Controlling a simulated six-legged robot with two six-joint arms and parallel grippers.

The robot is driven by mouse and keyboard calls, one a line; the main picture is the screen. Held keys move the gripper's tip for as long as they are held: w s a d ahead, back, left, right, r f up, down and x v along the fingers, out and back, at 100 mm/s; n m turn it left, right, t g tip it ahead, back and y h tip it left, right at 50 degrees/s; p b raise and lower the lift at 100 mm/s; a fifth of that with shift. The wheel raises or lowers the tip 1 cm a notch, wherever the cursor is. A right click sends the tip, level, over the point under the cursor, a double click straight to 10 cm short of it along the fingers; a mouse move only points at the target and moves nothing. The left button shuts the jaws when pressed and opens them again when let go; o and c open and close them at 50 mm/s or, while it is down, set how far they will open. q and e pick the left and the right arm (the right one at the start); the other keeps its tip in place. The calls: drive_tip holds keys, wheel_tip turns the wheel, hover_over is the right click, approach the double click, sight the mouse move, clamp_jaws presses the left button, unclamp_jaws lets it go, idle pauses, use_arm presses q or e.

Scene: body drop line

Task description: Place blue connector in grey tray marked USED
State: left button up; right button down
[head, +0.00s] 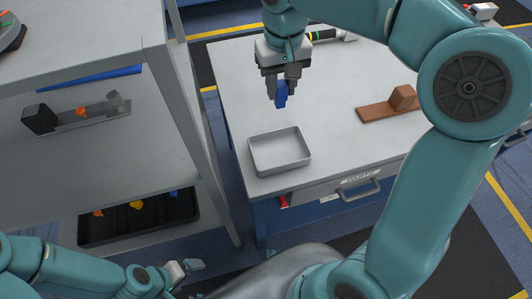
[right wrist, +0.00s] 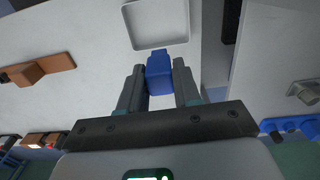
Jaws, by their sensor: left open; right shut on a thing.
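My right gripper (head: 283,90) is shut on the blue connector (head: 281,98) and holds it above the workbench, behind the grey tray in the head view. The blue connector also shows between the two fingers in the right wrist view (right wrist: 160,74). The grey tray (head: 280,168) is empty and lies near the front left corner of the bench; it also shows at the top of the right wrist view (right wrist: 158,47). No USED marking is readable on it. My left gripper (head: 184,269) is open, low at the bottom left, away from the bench.
The workbench (head: 225,75) has a drawer labelled PARTS. A brown block on a board (head: 403,97) sits to the right. A grey shelf unit (head: 75,170) stands left, with a black bin (head: 140,220) of coloured parts on its lower level. The bench around the tray is clear.

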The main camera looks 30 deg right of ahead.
drive_tip(key=shift+f+b, duration=0.3)
drive_tip(key=shift+b, duration=0.1)
drive_tip(key=shift+s+f, duration=0.1)
drive_tip(key=shift+f, duration=0.1)
drive_tip(key=b, duration=0.2)
hover_over(279, 154)
wheel_tip(279, 154, down, 14)
drive_tip(key=f, duration=0.1)
wheel_tip(279, 154, down, 5)
drive_tip(key=shift+r, duration=0.2)
drive_tip(key=shift+b, duration=0.3)
drive_tip(key=shift+f, duration=0.3)
drive_tip(key=c, duration=0.8)
unclamp_jaws()
drive_tip(key=shift+r, duration=0.1)
